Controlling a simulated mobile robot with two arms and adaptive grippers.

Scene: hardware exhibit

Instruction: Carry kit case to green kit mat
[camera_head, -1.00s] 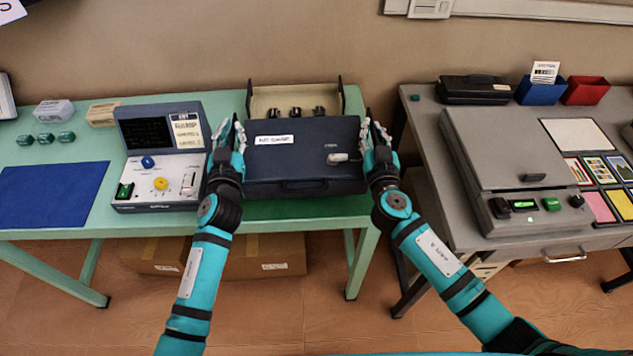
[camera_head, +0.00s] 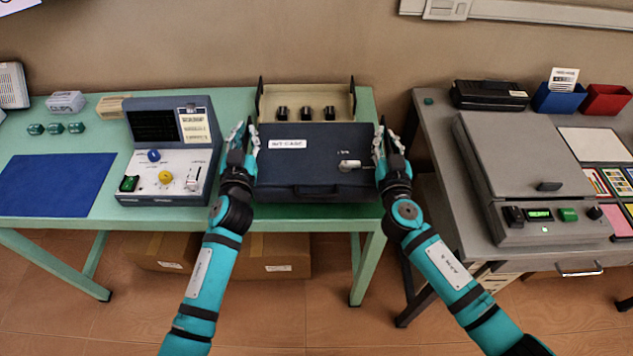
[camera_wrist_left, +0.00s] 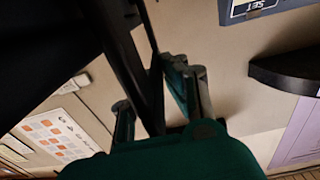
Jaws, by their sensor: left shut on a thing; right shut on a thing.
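The kit case (camera_head: 315,165) is a dark navy box with a white label, a small light latch and a front handle. It is level over the front of the mint-green table. The green kit mat (camera_head: 325,211) shows as a strip below its front edge; the case hides the rest. I cannot tell whether the case touches the mat. My left gripper (camera_head: 246,148) is shut on the case's left side, and my right gripper (camera_head: 381,150) is shut on its right side. The left wrist view shows dark gripper parts, with the grip itself unclear.
A beige holder with several black knobs (camera_head: 307,95) stands right behind the case. A control console (camera_head: 165,150) is close on the left, with a blue mat (camera_head: 55,185) beyond. A grey bench with a lidded machine (camera_head: 525,165) stands right, across a gap.

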